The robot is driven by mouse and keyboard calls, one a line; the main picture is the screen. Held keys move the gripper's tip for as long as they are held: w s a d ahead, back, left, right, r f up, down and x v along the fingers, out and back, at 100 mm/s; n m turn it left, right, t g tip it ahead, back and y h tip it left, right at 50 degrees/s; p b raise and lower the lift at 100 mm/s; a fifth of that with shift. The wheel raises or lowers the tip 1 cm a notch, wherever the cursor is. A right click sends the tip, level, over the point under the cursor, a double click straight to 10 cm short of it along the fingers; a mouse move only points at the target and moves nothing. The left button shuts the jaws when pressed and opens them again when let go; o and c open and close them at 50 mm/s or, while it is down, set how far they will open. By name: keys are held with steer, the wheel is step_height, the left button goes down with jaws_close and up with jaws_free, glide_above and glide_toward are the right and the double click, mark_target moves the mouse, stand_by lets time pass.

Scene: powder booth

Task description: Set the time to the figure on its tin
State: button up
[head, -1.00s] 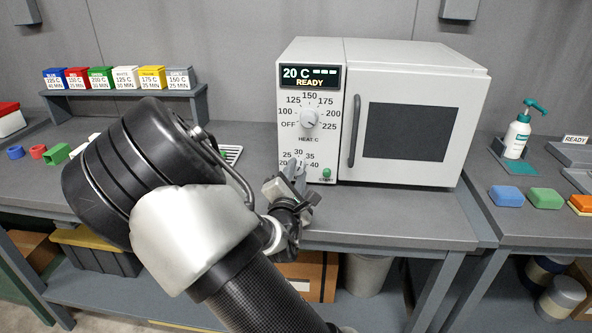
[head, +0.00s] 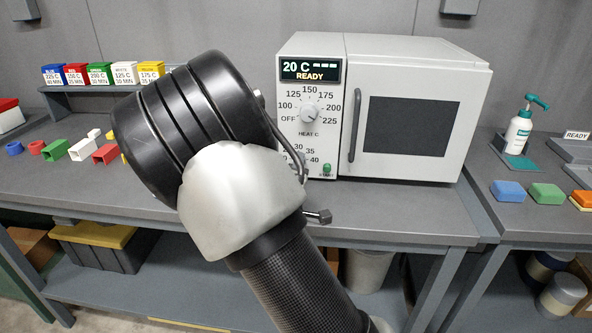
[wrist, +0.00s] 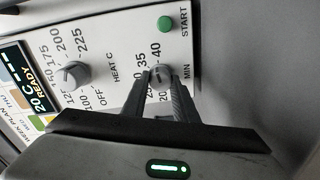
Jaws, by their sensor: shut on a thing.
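The white oven (head: 320,220) has a display (head: 310,70) reading 20 C, dashes and READY. Its heat dial (head: 311,113) has marks from OFF to 225; I cannot read its pointer surely. The time dial (wrist: 160,75), marked MIN with figures up to 40, is below it, mostly hidden by my arm in the head view. My gripper (wrist: 160,84) is shut on the time dial's knob in the wrist view. The knob's setting is unclear. Labelled tins stand on a shelf: blue (head: 54,75), red (head: 76,75), green (head: 100,74), white (head: 124,73) and yellow (head: 151,73).
The green START button (head: 327,169) is right of the time dial. A week plan board (wrist: 12,95) shows partly in the wrist view. A pump bottle (head: 518,133) and coloured blocks are at right.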

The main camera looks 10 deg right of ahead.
steer(key=shift+m+b, duration=0.35)
steer(key=shift+m, duration=0.65)
steer(key=o, duration=1.1)
steer(key=shift+c, duration=0.2)
